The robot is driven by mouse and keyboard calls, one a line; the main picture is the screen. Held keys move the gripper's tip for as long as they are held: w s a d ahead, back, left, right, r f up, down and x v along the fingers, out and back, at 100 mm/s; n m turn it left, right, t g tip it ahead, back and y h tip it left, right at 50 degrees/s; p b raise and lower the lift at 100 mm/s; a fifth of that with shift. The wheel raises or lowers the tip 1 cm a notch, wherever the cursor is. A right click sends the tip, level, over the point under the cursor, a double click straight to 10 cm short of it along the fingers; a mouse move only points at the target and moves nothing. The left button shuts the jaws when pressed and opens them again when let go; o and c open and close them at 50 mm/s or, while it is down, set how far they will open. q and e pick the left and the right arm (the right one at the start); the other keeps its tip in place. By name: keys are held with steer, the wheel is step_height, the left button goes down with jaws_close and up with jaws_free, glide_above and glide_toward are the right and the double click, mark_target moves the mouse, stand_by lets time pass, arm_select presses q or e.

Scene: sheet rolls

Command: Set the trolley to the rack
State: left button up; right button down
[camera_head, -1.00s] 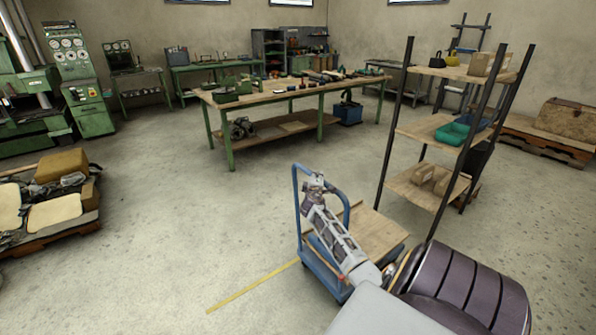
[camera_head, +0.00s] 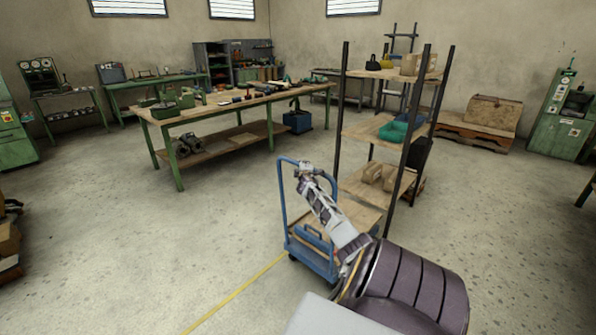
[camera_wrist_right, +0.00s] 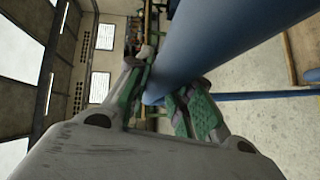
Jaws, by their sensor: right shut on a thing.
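My right gripper (camera_head: 305,172) is at the top of the trolley's handle. In the right wrist view, the green-padded fingers (camera_wrist_right: 160,100) are around the blue handle tube (camera_wrist_right: 205,45). The rack (camera_head: 378,130) has dark posts and wooden shelves and stands right behind the trolley. The deck's far end overlaps the rack's lower part in view; I cannot tell whether they touch. My left gripper is out of view.
A yellow floor line (camera_head: 236,293) runs from the trolley toward the lower left. A green workbench (camera_head: 232,105) stands behind to the left. The rack holds boxes and a teal bin (camera_head: 392,131).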

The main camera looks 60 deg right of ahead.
steer(key=shift+s+d, duration=0.1)
steer(key=shift+d, duration=0.25)
steer(key=shift+s+d+r, duration=0.1)
steer(key=shift+d+r, duration=0.05)
steer(key=shift+r, duration=0.05)
steer(key=c, duration=1.7)
jaws_free()
steer(key=o, duration=0.4)
steer(key=shift+d+f, duration=0.2)
steer(key=shift+d, duration=0.05)
steer(key=shift+o, duration=0.2)
steer(key=shift+a, duration=0.15)
steer(key=shift+a, duration=0.15)
